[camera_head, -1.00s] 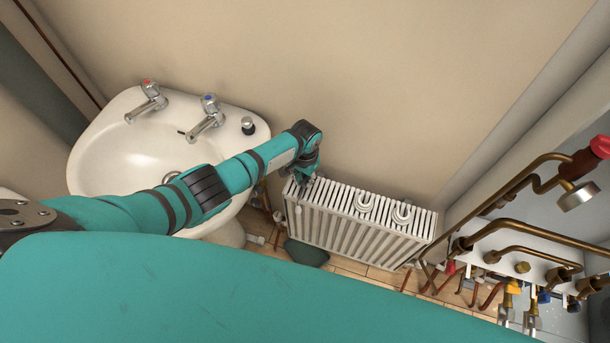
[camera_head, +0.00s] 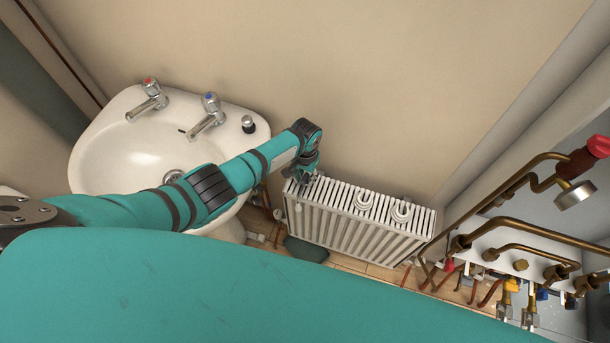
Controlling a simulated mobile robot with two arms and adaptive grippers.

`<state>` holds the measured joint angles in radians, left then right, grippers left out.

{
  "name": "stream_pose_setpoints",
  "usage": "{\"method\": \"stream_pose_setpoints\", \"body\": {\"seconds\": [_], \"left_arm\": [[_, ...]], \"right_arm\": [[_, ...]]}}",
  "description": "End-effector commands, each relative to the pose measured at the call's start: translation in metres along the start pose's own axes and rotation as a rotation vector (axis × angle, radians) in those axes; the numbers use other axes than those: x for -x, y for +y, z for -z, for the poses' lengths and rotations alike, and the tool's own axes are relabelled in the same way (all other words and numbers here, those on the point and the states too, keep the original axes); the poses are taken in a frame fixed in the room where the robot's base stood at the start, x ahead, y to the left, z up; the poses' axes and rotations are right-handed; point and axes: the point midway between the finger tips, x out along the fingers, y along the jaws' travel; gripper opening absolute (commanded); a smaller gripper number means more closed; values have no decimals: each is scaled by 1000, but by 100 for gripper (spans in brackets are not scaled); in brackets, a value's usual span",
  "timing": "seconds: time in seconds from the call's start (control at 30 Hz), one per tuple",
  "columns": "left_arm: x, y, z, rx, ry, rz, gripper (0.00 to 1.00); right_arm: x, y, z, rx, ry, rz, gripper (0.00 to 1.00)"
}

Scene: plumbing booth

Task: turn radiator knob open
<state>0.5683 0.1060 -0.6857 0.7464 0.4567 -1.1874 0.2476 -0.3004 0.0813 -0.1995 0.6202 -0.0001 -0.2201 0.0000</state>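A white finned radiator (camera_head: 350,230) stands low against the wall, right of the sink. A small white knob (camera_head: 279,214) shows at the radiator's left end, low down. My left gripper (camera_head: 300,180) is over the radiator's top left corner, close to that end. Its fingers are small, dark and partly hidden by the wrist, so I cannot tell whether they are open or what they touch. My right gripper is not in view.
A white sink (camera_head: 140,150) with two taps is on the left, under my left arm. Brass and copper pipes with a red-handled valve (camera_head: 599,146) fill the right side. Two white rolls or coils (camera_head: 400,211) sit on the radiator's top. The wall above is clear.

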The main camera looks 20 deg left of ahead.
Motion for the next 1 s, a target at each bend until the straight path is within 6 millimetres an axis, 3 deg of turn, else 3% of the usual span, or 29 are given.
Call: {"method": "stream_pose_setpoints", "body": {"seconds": [0.47, 1.0], "left_arm": [[7, 0, -1, 0, -1, -1, 38], [105, 0, 0, -1, 1, 0, 38]], "right_arm": [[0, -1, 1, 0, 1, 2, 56], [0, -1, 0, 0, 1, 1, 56]]}}
